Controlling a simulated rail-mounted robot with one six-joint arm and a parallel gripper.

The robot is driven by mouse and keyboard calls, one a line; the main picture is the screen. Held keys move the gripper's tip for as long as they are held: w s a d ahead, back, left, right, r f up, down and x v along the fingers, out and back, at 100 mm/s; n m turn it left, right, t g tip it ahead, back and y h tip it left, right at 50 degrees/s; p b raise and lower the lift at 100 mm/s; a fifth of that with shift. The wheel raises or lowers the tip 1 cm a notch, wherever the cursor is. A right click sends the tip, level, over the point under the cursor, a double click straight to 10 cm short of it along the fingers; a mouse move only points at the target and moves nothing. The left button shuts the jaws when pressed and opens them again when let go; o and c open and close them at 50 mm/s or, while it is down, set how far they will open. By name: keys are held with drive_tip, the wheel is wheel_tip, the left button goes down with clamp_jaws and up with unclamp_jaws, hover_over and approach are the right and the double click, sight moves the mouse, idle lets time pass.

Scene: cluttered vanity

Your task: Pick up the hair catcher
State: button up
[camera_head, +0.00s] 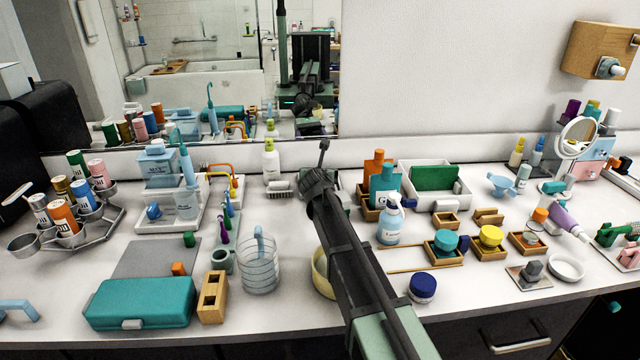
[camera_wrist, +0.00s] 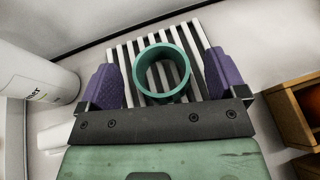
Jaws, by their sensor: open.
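A short teal open ring (camera_wrist: 161,75), which looks like the hair catcher, sits over a white slatted rack (camera_wrist: 125,60) in the wrist view. My gripper (camera_wrist: 160,72) is open, with one purple finger to the left of the ring and one to the right. A gap shows between each finger and the ring. Whether the ring rests on the slats is hard to tell from this angle. In the head view my dark arm hides the ring and the fingertips are not clear.
A white bottle (camera_head: 271,162) stands close on the left and shows large in the wrist view (camera_wrist: 35,85). A wooden box (camera_wrist: 295,105) is close on the right. A clear ribbed cup (camera_head: 260,265) and a blue pump bottle (camera_head: 390,222) stand nearer the front. The wall is just behind.

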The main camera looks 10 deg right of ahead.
drive_tip(key=shift+x, duration=0.95)
drive_tip(key=shift+s, duration=0.1)
drive_tip(key=c, duration=1.1)
drive_tip(key=shift+o, duration=0.2)
drive_tip(key=shift+r, duration=0.1)
wheel_tip(320, 180, up, 20)
drive_tip(key=p, duration=2)
